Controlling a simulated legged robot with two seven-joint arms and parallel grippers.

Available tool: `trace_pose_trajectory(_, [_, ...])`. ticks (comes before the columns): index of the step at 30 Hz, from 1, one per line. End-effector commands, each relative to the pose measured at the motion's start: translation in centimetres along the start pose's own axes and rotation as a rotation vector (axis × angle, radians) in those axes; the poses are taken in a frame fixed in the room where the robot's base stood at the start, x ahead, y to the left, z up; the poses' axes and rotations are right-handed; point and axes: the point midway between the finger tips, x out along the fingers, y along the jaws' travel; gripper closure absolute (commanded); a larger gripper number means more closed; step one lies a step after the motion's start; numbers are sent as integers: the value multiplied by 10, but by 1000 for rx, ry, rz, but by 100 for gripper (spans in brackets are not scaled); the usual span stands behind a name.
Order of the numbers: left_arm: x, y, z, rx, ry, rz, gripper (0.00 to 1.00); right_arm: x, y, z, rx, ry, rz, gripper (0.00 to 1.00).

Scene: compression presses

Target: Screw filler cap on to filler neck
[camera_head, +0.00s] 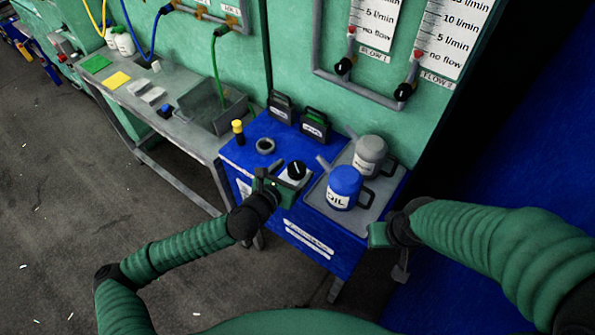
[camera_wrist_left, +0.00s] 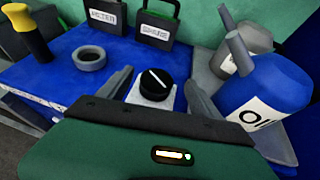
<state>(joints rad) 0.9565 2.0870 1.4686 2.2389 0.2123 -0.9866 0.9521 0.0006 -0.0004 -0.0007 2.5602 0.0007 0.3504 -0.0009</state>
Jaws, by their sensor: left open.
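A grey ring with a dark opening, which looks like the filler neck (camera_head: 265,146), sits on the blue cabinet top; it also shows in the left wrist view (camera_wrist_left: 90,58). Left of it stands a yellow-topped black piece (camera_head: 238,131). A black knob with a white line (camera_head: 296,170) sits on a pale block; I cannot tell which of these is the filler cap. My left gripper (camera_head: 273,183) is open in front of the knob. In the left wrist view, its grey fingers flank the knob (camera_wrist_left: 155,84), with no clear contact. My right gripper (camera_head: 384,234) is right of the cabinet, its jaws unclear.
A blue oil can (camera_head: 344,187) and a grey can (camera_head: 369,157) stand in a grey tray (camera_head: 383,204) right of the knob. Two dark labelled containers stand at the back, one marked filter (camera_head: 281,107). A grey workbench (camera_head: 185,132) adjoins the cabinet on the left.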

Motion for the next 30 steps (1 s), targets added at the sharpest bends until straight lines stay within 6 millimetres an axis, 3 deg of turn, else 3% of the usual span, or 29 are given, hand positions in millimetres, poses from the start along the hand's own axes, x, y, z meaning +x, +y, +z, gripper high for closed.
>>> trace_pose_trajectory(12, [58,1,-9,-1,1,0,26,-3,0,-1,-1,0,0,68])
trace_pose_trajectory(19, [62,0,-9,1,0,1,26,-2,0,-1,-1,0,0,68])
trace_pose_trajectory(30, [62,1,-9,0,0,1,73,-2,0,-1,-1,0,0,68])
